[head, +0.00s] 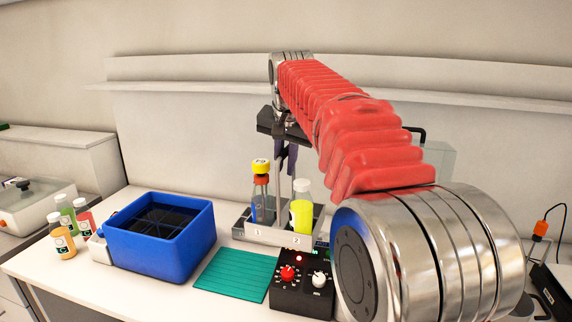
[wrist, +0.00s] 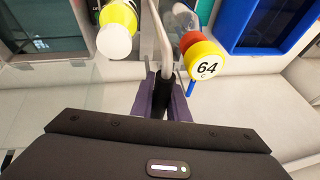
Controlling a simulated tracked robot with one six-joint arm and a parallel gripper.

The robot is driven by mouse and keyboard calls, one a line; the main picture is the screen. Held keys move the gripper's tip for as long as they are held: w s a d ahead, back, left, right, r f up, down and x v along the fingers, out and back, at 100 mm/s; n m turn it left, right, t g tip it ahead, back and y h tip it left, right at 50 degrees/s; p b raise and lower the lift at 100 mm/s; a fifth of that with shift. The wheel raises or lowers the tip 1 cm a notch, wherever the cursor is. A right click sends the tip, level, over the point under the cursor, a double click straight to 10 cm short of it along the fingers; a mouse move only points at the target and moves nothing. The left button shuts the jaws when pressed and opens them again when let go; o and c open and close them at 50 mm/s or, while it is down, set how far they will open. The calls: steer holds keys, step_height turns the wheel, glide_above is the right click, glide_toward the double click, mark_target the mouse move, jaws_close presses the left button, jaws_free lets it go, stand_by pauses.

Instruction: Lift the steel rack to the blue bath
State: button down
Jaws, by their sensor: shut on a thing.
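The steel rack (head: 275,236) stands level at the middle of the bench, right of the blue bath (head: 160,257); I cannot tell whether its base touches the bench. It holds a bottle with a yellow cap (head: 261,166) and a bottle of yellow liquid (head: 301,214). My gripper (head: 288,155) is above the rack, its purple fingers shut on the rack's upright handle (wrist: 154,35). The blue bath is an open box with a dark grid inside; its edge shows in the wrist view (wrist: 222,28).
A green ribbed mat (head: 232,274) lies between bath and rack, at the front. A black control box (head: 302,292) with red and white knobs stands before the rack. Several small bottles (head: 62,236) stand left of the bath. A wall ledge (head: 180,88) runs behind.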

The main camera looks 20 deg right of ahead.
steer(key=w+a, duration=0.7)
steer(key=a, duration=0.4)
steer(key=shift+w+r, duration=0.15)
steer(key=shift+w, duration=0.1)
stand_by(1.3)
steer(key=shift+a, duration=0.15)
